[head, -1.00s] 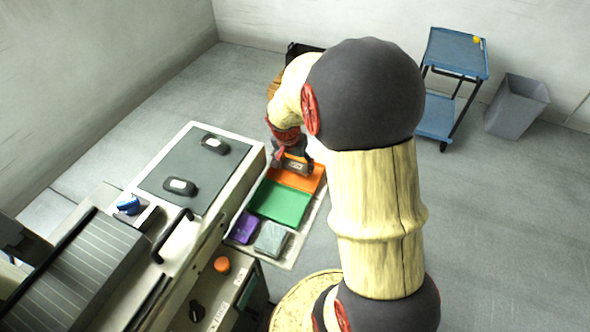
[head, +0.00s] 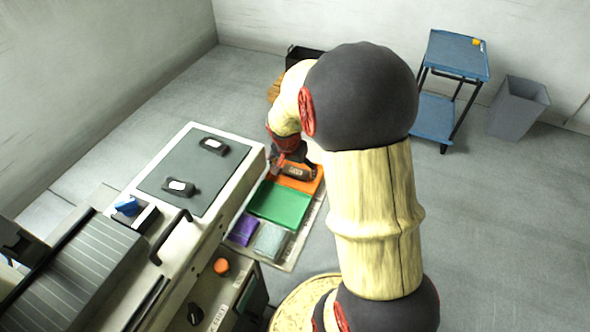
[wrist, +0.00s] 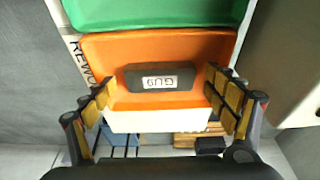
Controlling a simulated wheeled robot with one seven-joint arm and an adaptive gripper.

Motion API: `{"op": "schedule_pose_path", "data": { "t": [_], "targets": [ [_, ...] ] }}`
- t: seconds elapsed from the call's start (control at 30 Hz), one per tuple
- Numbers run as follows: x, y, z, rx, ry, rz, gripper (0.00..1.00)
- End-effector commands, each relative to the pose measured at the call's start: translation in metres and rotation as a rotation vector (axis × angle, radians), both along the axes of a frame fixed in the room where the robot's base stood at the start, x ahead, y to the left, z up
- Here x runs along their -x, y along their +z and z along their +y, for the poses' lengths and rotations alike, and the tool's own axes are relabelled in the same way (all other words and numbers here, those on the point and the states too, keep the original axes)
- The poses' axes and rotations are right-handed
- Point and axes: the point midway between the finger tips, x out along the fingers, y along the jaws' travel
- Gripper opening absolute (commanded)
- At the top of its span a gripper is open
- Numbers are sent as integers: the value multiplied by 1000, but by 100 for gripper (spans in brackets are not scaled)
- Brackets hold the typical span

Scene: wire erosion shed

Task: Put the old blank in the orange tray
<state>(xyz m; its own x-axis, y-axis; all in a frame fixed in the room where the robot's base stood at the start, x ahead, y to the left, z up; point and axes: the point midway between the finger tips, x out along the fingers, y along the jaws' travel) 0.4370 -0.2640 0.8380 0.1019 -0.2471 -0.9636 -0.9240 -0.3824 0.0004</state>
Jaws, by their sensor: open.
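A dark grey block with a white label, which I take to be the old blank (wrist: 160,72), lies in the orange tray (wrist: 108,62) in the wrist view. In the head view the block (head: 296,172) shows just below my gripper in the orange tray (head: 311,186). My gripper (wrist: 163,98) is open, its yellow-padded fingers spread to either side of the block, with gaps between. Two similar dark labelled blocks lie on the machine's green-grey top, a nearer one (head: 179,187) and a farther one (head: 214,146). My arm hides part of the tray in the head view.
A green tray (head: 279,204), a purple tray (head: 243,229) and a pale grey tray (head: 271,241) line up beside the orange one. The machine (head: 190,238) stands to the left. A blue trolley (head: 455,55) and a grey bin (head: 518,107) stand far right.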

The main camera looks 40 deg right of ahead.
Motion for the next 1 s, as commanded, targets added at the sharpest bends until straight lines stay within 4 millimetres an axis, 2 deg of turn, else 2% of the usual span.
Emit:
{"op": "schedule_pose_path", "data": {
  "t": [0.27, 0.37, 0.7, 0.83, 1.0],
  "targets": [
    [0, 4, 0, 0, 0, 0, 86],
    [0, 17, 3, 1, 1, -3, 86],
    [7, 84, 20, 1, 1, -3, 86],
    [10, 103, 25, 1, 1, -3, 86],
    [12, 117, 29, 1, 2, -1, 86]
  ]
}}
